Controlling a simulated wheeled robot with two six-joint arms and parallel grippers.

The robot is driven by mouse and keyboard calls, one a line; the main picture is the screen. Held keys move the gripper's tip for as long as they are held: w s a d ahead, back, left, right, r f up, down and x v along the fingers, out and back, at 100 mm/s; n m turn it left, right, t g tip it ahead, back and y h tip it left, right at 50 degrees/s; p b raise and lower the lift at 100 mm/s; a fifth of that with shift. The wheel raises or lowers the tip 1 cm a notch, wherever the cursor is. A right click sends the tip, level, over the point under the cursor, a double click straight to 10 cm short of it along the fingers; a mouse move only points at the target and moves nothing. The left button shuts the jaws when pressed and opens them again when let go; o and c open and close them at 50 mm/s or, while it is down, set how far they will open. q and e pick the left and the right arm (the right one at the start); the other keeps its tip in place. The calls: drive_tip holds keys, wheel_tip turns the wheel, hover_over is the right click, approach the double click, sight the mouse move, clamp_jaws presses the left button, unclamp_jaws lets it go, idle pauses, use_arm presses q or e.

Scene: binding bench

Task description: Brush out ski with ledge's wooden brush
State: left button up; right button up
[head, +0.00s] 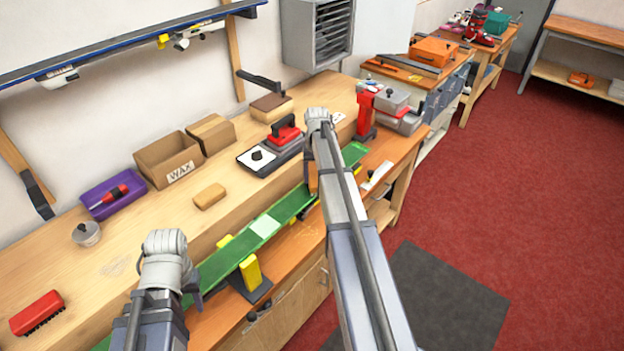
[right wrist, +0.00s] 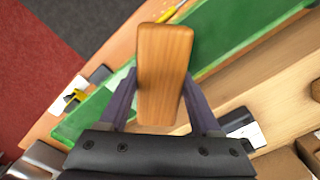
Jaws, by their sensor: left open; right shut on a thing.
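The green ski (head: 230,259) lies along the front of the bench on yellow-topped supports, with a pale patch near its middle. My right gripper (head: 312,168) is shut on the wooden brush (right wrist: 164,70), a plain brown block. In the right wrist view, the fingers (right wrist: 158,105) grip its sides and the brush overlaps the ski (right wrist: 215,42). In the head view, the brush (head: 312,184) is mostly hidden behind my right arm, over the far half of the ski. I cannot tell whether it touches the ski. My left gripper (head: 194,288) is open and empty beside the ski's nearer half.
On the raised ledge are a red brush (head: 37,312), a metal cup (head: 87,234), a purple tray (head: 97,206), a wax box (head: 168,160), a tan block (head: 210,196) and a red iron (head: 284,137). A red clamp-like tool (head: 364,112) stands at the far end.

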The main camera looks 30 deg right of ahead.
drive_tip(key=shift+w+d, duration=0.1)
drive_tip(key=shift+d, duration=0.3)
drive_tip(key=shift+a, duration=0.15)
drive_tip(key=shift+s+a+f, duration=0.1)
drive_tip(key=shift+s+a, duration=0.3)
drive_tip(key=shift+a, duration=0.35)
clamp_jaws()
drive_tip(key=shift+s+a, duration=0.15)
drive_tip(key=shift+a, duration=0.6)
drive_tip(key=shift+s+a+r, duration=0.1)
drive_tip(key=shift+s+a, duration=0.2)
drive_tip(key=shift+a, duration=0.5)
drive_tip(key=shift+s+a+r, duration=0.1)
drive_tip(key=shift+s+a, duration=0.2)
drive_tip(key=shift+a, duration=0.5)
drive_tip(key=shift+a, duration=0.15)
